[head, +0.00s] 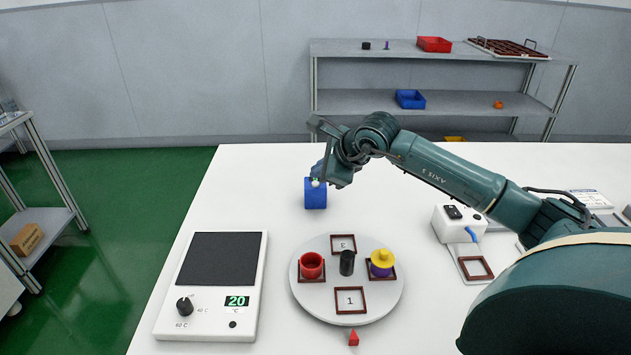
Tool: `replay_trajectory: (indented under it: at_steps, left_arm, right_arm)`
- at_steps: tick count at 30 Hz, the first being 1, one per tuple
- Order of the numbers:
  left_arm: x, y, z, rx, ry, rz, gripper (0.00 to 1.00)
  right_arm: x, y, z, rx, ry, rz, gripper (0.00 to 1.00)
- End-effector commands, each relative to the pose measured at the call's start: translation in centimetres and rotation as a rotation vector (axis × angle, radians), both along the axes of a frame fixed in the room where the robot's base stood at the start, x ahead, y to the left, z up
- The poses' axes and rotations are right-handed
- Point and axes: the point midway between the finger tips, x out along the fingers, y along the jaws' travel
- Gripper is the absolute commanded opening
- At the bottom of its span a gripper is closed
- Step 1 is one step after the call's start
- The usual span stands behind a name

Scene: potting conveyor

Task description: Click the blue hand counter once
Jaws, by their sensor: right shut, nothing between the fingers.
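The blue hand counter (315,197) stands on the white table, behind the round turntable. A small pale, greenish spot shows at its top. My right gripper (317,181) is shut and empty, pointing down at the top of the counter. Its fingertips are at or just above the counter's top; I cannot tell whether they touch it. The gripper and wrist hide part of the counter's upper edge. My left gripper is not in view.
A round turntable (346,316) holds a red cup (311,265), a black cylinder (347,262) and a yellow-topped purple piece (382,262). A hotplate (250,290) stands at left, a white device (452,228) at right. The table left of the counter is clear.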

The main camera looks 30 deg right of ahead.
Motion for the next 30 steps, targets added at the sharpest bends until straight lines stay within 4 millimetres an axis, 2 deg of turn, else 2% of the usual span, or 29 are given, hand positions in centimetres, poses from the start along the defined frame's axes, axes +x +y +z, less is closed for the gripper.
replay_trajectory:
  at_steps: [8,23,30]
  left_arm:
    - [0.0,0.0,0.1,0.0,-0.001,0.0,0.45]
    - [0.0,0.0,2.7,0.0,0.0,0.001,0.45]
    - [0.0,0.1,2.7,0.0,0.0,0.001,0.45]
  right_arm:
    - [0.0,0.0,0.2,0.0,-0.001,0.0,0.0]
    - [0.0,0.0,4.8,0.0,-0.003,-0.001,0.0]
    - [0.0,0.0,5.0,0.0,-0.001,0.0,0.0]
